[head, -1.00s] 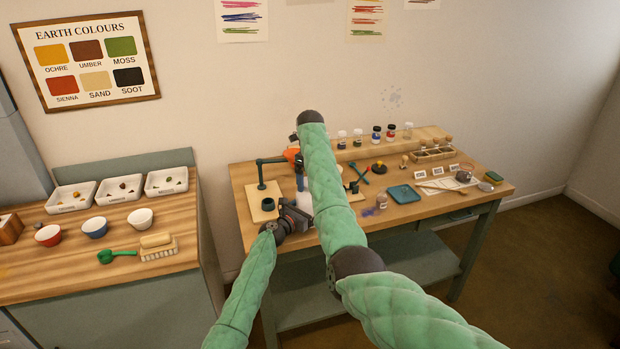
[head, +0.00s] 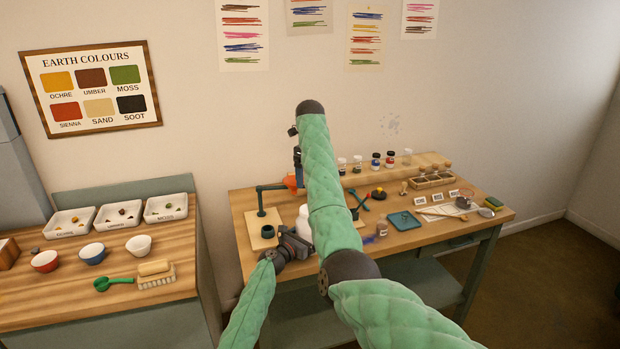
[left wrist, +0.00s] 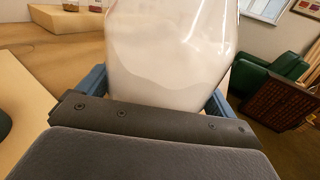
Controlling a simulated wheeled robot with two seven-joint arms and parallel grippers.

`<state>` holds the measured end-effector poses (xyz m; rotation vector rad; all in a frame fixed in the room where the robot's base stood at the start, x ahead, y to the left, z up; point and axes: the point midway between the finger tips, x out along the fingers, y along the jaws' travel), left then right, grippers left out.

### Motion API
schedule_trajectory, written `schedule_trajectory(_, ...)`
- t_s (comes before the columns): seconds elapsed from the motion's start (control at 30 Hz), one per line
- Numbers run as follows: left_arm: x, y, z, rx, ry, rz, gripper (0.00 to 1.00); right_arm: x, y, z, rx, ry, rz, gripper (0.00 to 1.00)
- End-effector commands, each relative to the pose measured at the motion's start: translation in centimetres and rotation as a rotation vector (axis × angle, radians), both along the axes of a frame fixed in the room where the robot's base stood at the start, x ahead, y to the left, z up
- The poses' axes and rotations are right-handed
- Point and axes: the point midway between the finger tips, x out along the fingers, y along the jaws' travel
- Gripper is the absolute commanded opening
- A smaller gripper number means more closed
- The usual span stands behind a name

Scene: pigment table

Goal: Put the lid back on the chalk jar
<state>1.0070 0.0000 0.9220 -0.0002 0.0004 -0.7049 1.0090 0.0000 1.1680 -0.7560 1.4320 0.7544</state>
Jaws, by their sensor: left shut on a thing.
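The chalk jar (head: 303,222) is clear with whitish contents. It stands at the left part of the work table, partly hidden by my right arm. My left gripper (head: 292,238) is shut around it. In the left wrist view the jar (left wrist: 170,50) fills the space between my blue fingers; its top is out of that frame. A blue part, likely of my right gripper (head: 298,156), shows above the table beside my raised right arm. Its fingertips and anything in them are hidden. I cannot make out the lid.
The side counter (head: 60,290) holds bowls and trays.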

Motion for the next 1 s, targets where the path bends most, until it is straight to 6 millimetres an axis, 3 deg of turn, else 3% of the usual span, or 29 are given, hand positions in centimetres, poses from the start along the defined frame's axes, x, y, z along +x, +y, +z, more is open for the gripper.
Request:
schedule_trajectory(0.13,0.0,0.1,-0.1,0.001,0.001,0.001,0.28,0.0,0.0,0.0,0.0,0.0,0.0,0.9)
schedule_trajectory(0.17,0.0,0.1,0.0,0.001,0.001,0.001,0.94,0.0,0.0,0.0,0.0,0.0,0.0,0.9)
schedule_trajectory(0.2,0.0,0.1,0.0,0.001,0.001,0.001,1.0,0.0,0.0,0.0,0.0,0.0,0.0,0.9)
schedule_trajectory(0.57,-0.5,0.6,-0.1,0.002,-0.001,0.001,1.0,0.0,0.0,-0.2,0.0,0.0,0.0,0.9)
schedule_trajectory(1.0,-5.1,4.5,-0.2,0.001,-0.001,0.002,1.0,0.0,0.0,-1.4,0.0,0.0,0.0,0.9)
